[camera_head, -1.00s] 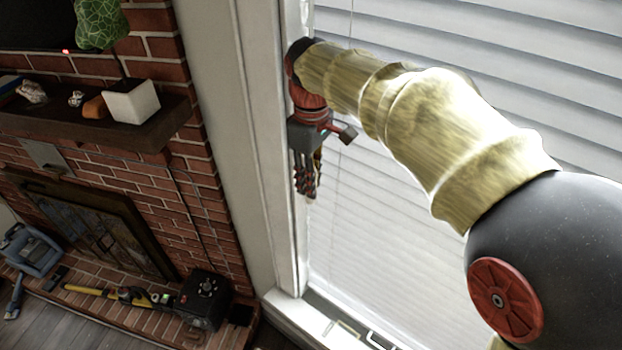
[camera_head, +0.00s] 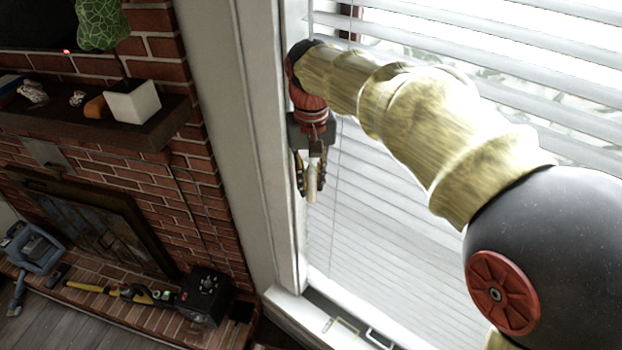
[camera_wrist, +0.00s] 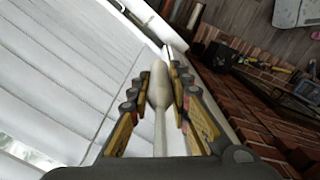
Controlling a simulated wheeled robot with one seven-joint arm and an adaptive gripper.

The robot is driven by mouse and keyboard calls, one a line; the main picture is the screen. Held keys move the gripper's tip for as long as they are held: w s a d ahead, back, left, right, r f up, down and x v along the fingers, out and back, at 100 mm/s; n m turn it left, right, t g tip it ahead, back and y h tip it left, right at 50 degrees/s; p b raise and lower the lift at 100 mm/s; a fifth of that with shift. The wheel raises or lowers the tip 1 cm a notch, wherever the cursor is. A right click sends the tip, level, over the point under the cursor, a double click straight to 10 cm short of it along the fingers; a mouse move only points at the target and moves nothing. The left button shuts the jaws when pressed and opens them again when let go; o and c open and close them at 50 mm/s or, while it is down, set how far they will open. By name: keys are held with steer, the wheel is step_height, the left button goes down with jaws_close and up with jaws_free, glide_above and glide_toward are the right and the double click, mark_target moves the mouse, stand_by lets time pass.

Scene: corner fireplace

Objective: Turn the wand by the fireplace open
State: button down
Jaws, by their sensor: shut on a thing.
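The wand (camera_wrist: 159,92) is a thin off-white rod with a thicker tip, seen between my gripper's fingers in the wrist view. Its pale tip (camera_head: 312,190) shows just below my gripper (camera_head: 311,176) in the head view. My gripper points down in front of the blind near the left window frame, and its fingers (camera_wrist: 160,83) are shut on the wand. The blind (camera_head: 380,215) has white horizontal slats. Its upper slats are tilted apart, with bright outdoors and greenery showing between them. The wand's upper end is hidden by my arm and gripper.
The white window frame (camera_head: 262,150) is close to the left of my gripper. The brick fireplace (camera_head: 110,190) has a dark mantel (camera_head: 95,120) with a white box (camera_head: 134,101). Tools, including a black box (camera_head: 205,297), lie on the hearth. The window sill is below.

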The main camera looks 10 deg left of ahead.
steer(key=shift+m, duration=0.6)
steer(key=c, duration=1.7)
jaws_free()
steer(key=shift+o, duration=0.3)
steer(key=shift+r, duration=0.1)
step_height(320, 180, up, 12)
steer(key=shift+f, duration=0.1)
